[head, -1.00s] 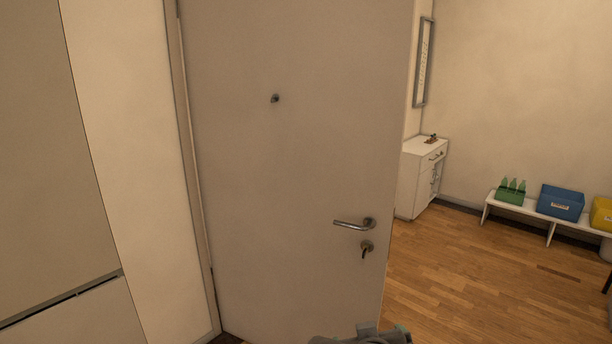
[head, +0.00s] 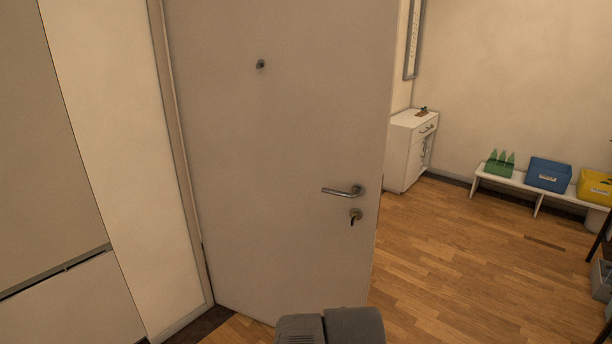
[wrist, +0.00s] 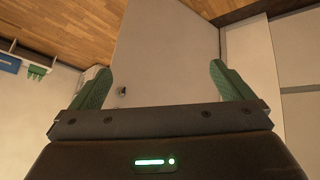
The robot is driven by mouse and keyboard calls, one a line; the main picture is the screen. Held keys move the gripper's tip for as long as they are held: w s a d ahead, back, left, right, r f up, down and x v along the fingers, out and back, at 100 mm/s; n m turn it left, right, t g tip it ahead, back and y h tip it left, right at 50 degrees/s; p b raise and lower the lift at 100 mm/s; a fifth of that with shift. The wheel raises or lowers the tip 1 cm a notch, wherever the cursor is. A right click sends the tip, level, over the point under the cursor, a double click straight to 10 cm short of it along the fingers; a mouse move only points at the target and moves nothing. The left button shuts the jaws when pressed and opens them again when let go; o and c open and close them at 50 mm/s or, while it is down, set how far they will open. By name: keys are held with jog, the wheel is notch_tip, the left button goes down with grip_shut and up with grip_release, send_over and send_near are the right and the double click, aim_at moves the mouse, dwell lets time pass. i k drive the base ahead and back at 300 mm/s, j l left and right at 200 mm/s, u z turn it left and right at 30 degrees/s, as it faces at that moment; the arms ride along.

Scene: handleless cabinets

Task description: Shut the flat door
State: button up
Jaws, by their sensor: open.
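The flat door (head: 270,150) is a plain grey-white panel standing ajar, with its hinge side at the left by the frame. Room shows past its free right edge. A lever handle (head: 343,191) and a lock with a key (head: 355,216) sit near that edge, and a peephole (head: 261,64) is higher up. In the wrist view the door (wrist: 165,60) stands beyond my gripper (wrist: 160,85), between its two green fingers. My gripper is open and empty, apart from the door. In the head view only part of my arm shows at the bottom; the fingers are hidden.
A cabinet wall (head: 60,120) is at the left. The wooden floor (head: 450,260) to the right is mostly clear.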

aim_at(262, 145)
jog(key=j, duration=0.35)
jog(key=i+l+z, duration=0.1)
jog(key=i, duration=0.45)
jog(key=i+l+z, duration=0.1)
jog(key=i+l, duration=0.15)
jog(key=i, duration=0.3)
